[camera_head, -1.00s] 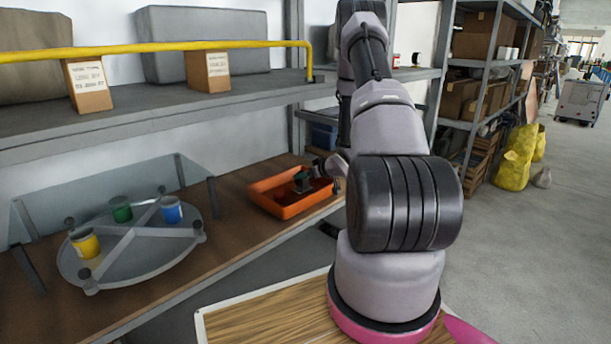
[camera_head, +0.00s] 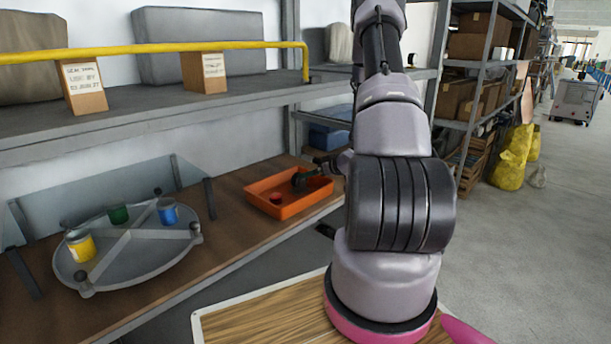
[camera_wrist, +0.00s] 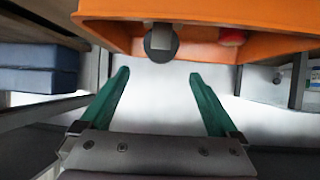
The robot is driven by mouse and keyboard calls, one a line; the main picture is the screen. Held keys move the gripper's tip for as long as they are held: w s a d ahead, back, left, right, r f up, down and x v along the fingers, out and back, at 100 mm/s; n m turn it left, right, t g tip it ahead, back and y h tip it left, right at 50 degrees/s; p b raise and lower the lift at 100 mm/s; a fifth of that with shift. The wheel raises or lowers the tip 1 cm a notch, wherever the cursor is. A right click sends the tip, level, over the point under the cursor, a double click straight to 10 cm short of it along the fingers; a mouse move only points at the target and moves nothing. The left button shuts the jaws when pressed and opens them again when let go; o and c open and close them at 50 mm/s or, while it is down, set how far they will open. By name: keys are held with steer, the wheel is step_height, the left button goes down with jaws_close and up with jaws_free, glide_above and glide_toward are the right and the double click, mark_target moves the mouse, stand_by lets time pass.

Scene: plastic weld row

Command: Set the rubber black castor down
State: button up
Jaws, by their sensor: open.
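The black castor (camera_head: 299,180) is in the orange tray (camera_head: 262,205), near its back edge. In the wrist view the castor (camera_wrist: 159,44) shows as a round black wheel with a grey mount, at the tray wall (camera_wrist: 105,12). My gripper (camera_wrist: 160,76) is open, its two green fingers spread and nothing between them. The castor lies beyond the fingertips, apart from them. In the head view my arm hides most of the gripper.
A red object (camera_head: 276,198) is also in the tray; it shows in the wrist view (camera_wrist: 232,37). A round grey rack (camera_head: 105,275) holds yellow (camera_head: 80,246), green (camera_head: 118,213) and blue (camera_head: 168,211) cans. A shelf (camera_head: 130,120) with a yellow rail (camera_head: 150,47) overhangs the bench.

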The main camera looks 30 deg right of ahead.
steer(key=shift+v, duration=2.4)
